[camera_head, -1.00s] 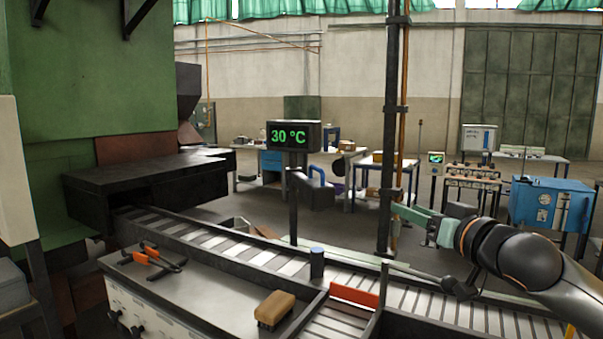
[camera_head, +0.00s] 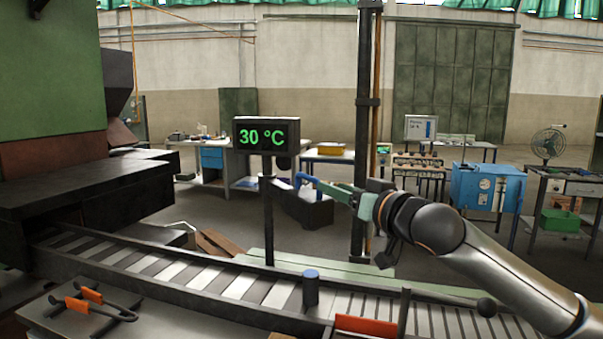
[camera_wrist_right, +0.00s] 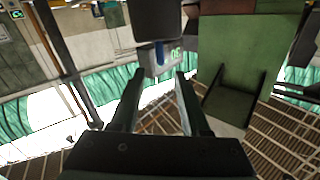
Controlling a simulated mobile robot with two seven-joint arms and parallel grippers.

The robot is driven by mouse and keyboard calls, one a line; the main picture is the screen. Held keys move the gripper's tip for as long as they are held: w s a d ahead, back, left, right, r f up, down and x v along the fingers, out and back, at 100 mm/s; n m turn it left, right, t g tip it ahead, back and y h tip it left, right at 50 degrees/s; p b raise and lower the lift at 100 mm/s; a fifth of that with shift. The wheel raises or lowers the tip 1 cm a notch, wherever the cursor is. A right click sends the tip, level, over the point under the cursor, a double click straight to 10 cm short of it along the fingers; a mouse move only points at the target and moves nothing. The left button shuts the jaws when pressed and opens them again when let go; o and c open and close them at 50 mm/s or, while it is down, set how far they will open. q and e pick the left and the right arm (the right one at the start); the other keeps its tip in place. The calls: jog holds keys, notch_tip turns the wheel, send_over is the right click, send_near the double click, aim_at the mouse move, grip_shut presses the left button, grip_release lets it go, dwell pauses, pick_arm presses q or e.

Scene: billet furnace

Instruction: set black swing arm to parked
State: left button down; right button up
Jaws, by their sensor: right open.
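A dark block with a blue bar handle (camera_head: 307,181) hangs beside the post under the temperature display; it looks like the black swing arm (camera_head: 305,207). My right gripper (camera_head: 335,189) has pale green fingers, is open, and points left at the handle. In the head view its tips overlap the handle's right end, so I cannot tell whether they touch. In the right wrist view the open fingers (camera_wrist_right: 155,88) stand either side of the line to the blue handle (camera_wrist_right: 160,52), which lies beyond the tips below the dark block (camera_wrist_right: 158,20). My left gripper is out of view.
The display (camera_head: 266,135) reads 30 °C on its post. The roller conveyor (camera_head: 180,275) runs below, with a blue-topped cylinder (camera_head: 311,288) standing at it. A tall dark column (camera_head: 364,120) stands just behind my right forearm. Orange-handled tongs (camera_head: 92,302) lie at lower left.

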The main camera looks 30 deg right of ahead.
aim_at(298, 174)
jog(key=w+p, duration=0.4)
jog(key=w, duration=0.6)
jog(key=shift+r, duration=0.1)
jog(key=shift+w+p, duration=0.3)
jog(key=shift+w, duration=0.3)
jog(key=shift+c, duration=0.2)
grip_shut()
dwell(0.4)
